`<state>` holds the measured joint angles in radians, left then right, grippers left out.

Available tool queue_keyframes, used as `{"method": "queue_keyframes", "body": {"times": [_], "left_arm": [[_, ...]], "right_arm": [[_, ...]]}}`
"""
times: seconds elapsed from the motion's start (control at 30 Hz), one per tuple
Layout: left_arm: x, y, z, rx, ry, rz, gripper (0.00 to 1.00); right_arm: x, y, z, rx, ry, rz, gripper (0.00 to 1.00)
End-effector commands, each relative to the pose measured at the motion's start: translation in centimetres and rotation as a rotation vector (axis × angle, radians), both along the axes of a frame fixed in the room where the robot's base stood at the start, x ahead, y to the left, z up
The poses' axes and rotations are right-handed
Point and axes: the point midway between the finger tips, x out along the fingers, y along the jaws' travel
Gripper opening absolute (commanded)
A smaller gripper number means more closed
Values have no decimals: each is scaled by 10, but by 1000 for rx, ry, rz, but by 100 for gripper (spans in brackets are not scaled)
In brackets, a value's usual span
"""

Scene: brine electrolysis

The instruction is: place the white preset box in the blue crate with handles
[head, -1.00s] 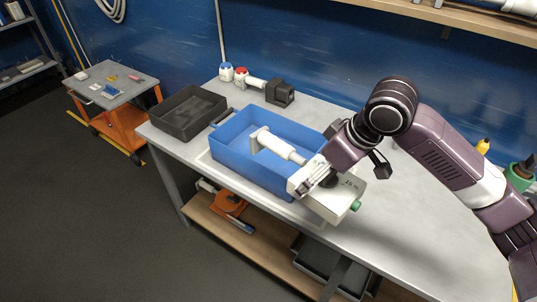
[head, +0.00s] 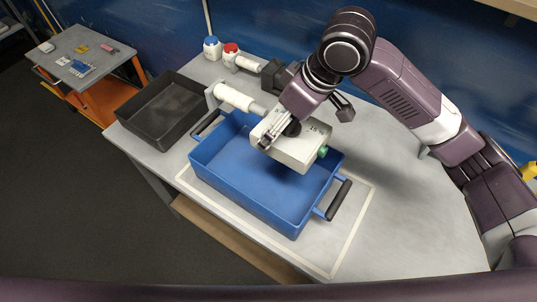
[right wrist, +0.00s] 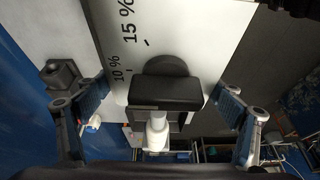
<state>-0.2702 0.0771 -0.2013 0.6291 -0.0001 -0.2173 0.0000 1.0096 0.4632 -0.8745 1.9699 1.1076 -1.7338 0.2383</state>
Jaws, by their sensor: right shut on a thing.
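The white preset box (head: 300,155), with a black knob and a green part at its right end, hangs over the rear part of the blue crate (head: 238,198). The crate is open and looks empty, with dark handles at its ends. My right gripper (head: 272,130) is shut on the box. The right wrist view shows the box's white face (right wrist: 190,40) with "10 %" and "15 %" marks and a black knob between the fingers (right wrist: 160,115). The box hides part of the crate's back wall. My left gripper is not in view.
A black tray (head: 160,112) stands left of the crate. Behind the crate are a white cylindrical device (head: 238,99), a blue-capped bottle (head: 212,48) and a red-capped bottle (head: 231,55). The tabletop to the right (head: 400,220) is clear.

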Motion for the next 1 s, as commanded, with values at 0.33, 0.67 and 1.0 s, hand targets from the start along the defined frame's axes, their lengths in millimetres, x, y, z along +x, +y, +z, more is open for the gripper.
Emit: {"method": "queue_keyframes", "body": {"times": [0.33,0.67,1.0], "left_arm": [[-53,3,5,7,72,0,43],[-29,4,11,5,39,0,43],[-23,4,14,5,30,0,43]], "right_arm": [[-3,-1,-81,-3,6,-1,51],[-2,0,-147,1,1,0,51],[-3,0,-187,-1,2,0,51]]}}
